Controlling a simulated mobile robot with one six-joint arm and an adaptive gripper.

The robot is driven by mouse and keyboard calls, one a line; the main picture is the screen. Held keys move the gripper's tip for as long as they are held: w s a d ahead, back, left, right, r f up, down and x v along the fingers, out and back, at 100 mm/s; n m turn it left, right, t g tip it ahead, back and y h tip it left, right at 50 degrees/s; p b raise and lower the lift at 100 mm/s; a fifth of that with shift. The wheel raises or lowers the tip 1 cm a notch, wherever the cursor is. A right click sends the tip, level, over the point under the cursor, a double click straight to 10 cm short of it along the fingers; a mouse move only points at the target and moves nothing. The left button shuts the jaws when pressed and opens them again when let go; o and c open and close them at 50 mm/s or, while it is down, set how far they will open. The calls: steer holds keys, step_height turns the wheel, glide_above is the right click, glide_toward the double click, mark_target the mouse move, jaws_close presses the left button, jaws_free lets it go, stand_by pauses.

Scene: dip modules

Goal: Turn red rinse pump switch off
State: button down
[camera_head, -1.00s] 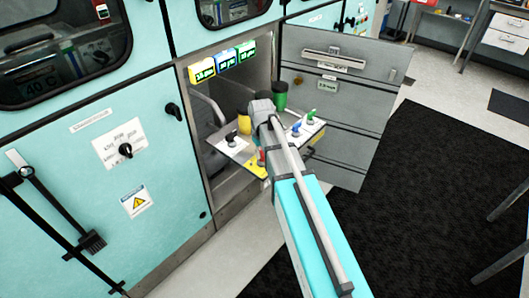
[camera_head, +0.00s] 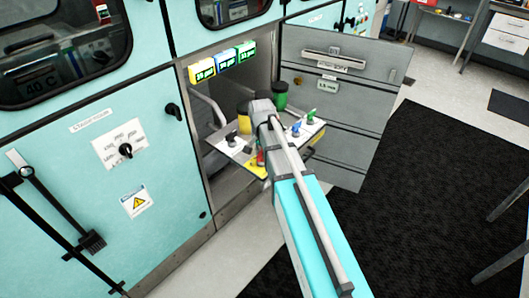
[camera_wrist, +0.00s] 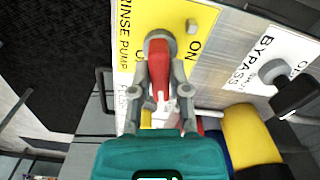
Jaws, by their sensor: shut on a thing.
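The red rinse pump switch (camera_wrist: 159,78) shows in the wrist view as a red lever on a round grey base. It sits on a yellow plate (camera_wrist: 176,14) marked RINSE PUMP, with ON printed at the right; the other marking is partly hidden. My gripper (camera_wrist: 160,92) has its two grey fingers closed around the red lever. In the head view a small red part of the switch (camera_head: 260,158) shows beside my arm, which hides most of my gripper and the yellow plate.
A black bypass switch (camera_wrist: 292,94) stands to the right in the wrist view. Blue and green switches (camera_head: 303,123) share the pulled-out panel (camera_head: 232,146). Yellow and green containers stand behind it. The open grey door (camera_head: 345,105) is at the right, and dark floor mat lies beyond.

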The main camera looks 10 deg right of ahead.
steer(key=shift+w+d+m, duration=0.15)
steer(key=shift+w+m, duration=0.05)
steer(key=shift+m, duration=1.3)
steer(key=c, duration=0.6)
jaws_free()
steer(key=shift+s, duration=0.1)
steer(key=shift+s+f, duration=0.1)
